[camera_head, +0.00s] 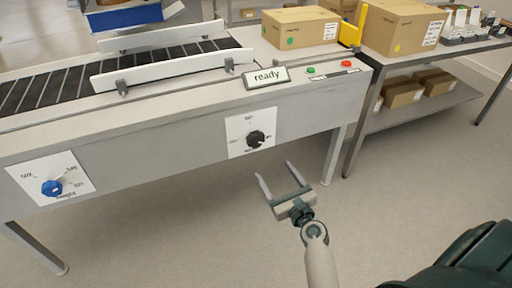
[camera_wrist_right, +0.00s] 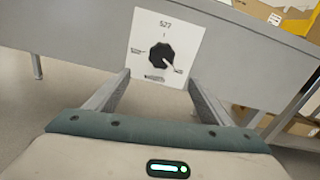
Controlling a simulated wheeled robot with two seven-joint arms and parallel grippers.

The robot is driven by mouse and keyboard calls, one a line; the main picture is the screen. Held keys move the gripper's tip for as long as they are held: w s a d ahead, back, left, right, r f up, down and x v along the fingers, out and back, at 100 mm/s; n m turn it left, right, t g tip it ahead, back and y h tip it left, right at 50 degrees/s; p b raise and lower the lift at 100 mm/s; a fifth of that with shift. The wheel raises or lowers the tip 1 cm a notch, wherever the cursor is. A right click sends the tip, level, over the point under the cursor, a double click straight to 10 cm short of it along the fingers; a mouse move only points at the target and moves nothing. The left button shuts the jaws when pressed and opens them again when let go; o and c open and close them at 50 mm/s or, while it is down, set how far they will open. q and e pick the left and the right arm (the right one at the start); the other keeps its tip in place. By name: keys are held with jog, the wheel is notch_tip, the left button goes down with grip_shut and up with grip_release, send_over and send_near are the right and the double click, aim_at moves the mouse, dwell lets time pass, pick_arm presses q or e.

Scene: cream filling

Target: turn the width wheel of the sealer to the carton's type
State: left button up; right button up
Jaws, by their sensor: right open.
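The sealer (camera_head: 180,135) has a black wheel (camera_head: 256,139) on a white plate on its front. A blue wheel (camera_head: 52,188) sits on another plate at the left. The plate lettering is small and partly blurred. The right wrist view shows the black wheel (camera_wrist_right: 161,57) with a pale pointer toward the lower-right mark. My right gripper (camera_head: 275,170) is open and empty, below and slightly right of the black wheel, apart from it. A carton (camera_head: 300,28) with a green dot sits on the sealer's right end. My left gripper is not in view.
A sign (camera_head: 266,77) reads "ready", beside green and red buttons. White guide rails (camera_head: 170,70) flank the dark roller conveyor (camera_head: 60,80). A side table (camera_head: 375,62) holds a carton with a yellow dot (camera_head: 400,30). Open floor lies below the sealer front.

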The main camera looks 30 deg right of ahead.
aim_at(257, 142)
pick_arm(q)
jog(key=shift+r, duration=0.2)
pick_arm(e)
jog(key=shift+d+r, duration=0.15)
jog(key=shift+r, duration=0.1)
jog(key=shift+w, duration=0.1)
jog(key=w, duration=0.5)
jog(key=w+b, duration=0.1)
jog(key=w, duration=0.4)
jog(key=w+d, duration=0.1)
jog(key=w, duration=0.4)
jog(key=shift+w+f+b, duration=0.1)
jog(key=shift+w+b, duration=0.2)
jog(key=shift+w+d, duration=0.1)
jog(key=shift+w, duration=0.7)
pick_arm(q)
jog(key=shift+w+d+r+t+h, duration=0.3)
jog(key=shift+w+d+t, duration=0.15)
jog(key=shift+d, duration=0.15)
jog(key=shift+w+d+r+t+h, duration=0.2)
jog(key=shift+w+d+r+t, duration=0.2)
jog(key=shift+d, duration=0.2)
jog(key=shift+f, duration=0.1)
pick_arm(e)
jog(key=c, duration=1.1)
